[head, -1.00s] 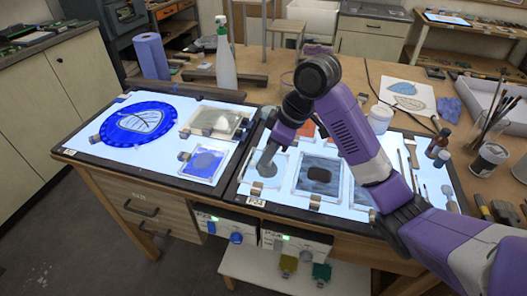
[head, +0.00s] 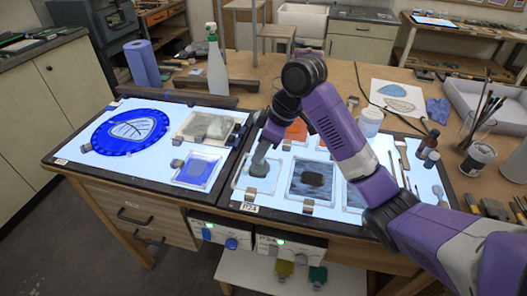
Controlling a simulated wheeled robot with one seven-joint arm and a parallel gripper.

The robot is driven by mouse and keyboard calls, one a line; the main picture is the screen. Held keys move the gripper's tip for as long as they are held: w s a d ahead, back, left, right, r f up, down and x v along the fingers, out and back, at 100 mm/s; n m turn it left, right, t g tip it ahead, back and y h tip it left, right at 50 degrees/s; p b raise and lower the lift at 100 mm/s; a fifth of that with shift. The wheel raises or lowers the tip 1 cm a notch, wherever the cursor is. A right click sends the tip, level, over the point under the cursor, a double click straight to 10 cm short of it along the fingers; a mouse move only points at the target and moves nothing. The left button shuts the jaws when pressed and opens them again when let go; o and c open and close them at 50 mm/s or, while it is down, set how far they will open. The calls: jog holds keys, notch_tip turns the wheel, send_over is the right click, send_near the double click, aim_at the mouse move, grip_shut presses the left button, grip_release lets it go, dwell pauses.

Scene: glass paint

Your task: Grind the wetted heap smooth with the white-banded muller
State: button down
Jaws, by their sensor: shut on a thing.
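My gripper (head: 262,156) points down over a small clear glass plate (head: 241,186) on the right light panel. It is shut on a muller (head: 259,168), whose grey lower part shows at or just above a grey patch on that plate. I cannot make out a white band, as the gripper covers most of the tool. I cannot tell whether the muller touches the patch, or how smooth the patch is. A larger plate with a dark patch (head: 313,179) lies just to the right.
The left panel (head: 95,170) holds a blue-rimmed disc (head: 130,130), a plate with a pale heap (head: 216,127) and a blue plate (head: 198,168). A spray bottle (head: 217,72) and blue roll (head: 143,64) stand behind. An orange patch (head: 296,131) lies behind my gripper. Brushes and jars crowd the right.

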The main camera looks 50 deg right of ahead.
jog(key=shift+w+a, duration=0.35)
jog(key=shift+w, duration=0.25)
jog(key=shift+w+a+p, duration=0.1)
jog(key=shift+a+p, duration=0.35)
jog(key=shift+a, duration=0.4)
jog(key=shift+s+a, duration=0.3)
jog(key=shift+s, duration=0.4)
jog(key=shift+s+d+f, duration=0.1)
jog(key=shift+s+d, duration=0.2)
jog(key=shift+s, duration=0.2)
jog(key=shift+s+d+f, duration=0.1)
jog(key=shift+s+d, duration=0.15)
jog(key=shift+s, duration=0.2)
jog(key=shift+s+d+r, duration=0.1)
jog(key=shift+s+d, duration=0.15)
jog(key=shift+d, duration=0.55)
notch_tip(320, 180, up, 5)
jog(key=p, duration=0.5)
jog(key=shift+r+p, duration=0.1)
jog(key=shift+p, duration=0.3)
